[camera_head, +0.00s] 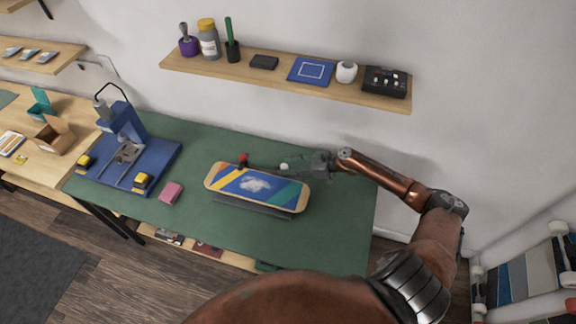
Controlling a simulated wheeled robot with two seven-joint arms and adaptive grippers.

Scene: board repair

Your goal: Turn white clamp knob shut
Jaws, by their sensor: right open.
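The white clamp knob (284,166) is a small pale ball behind the deck. A skateboard deck (262,188) with a blue, yellow and white print lies on a dark holder on the green bench top (222,228). My right gripper (294,165) reaches in from the right, with its open fingers at the white knob. I cannot tell whether they touch it. A red knob (243,158) stands behind the deck, left of the white one. My left gripper is not in view.
A blue-based press (126,130) stands on the left, with yellow blocks beside it. A pink block (171,193) lies between press and deck. A wall shelf (212,68) with several items hangs above. The bench's front right is clear.

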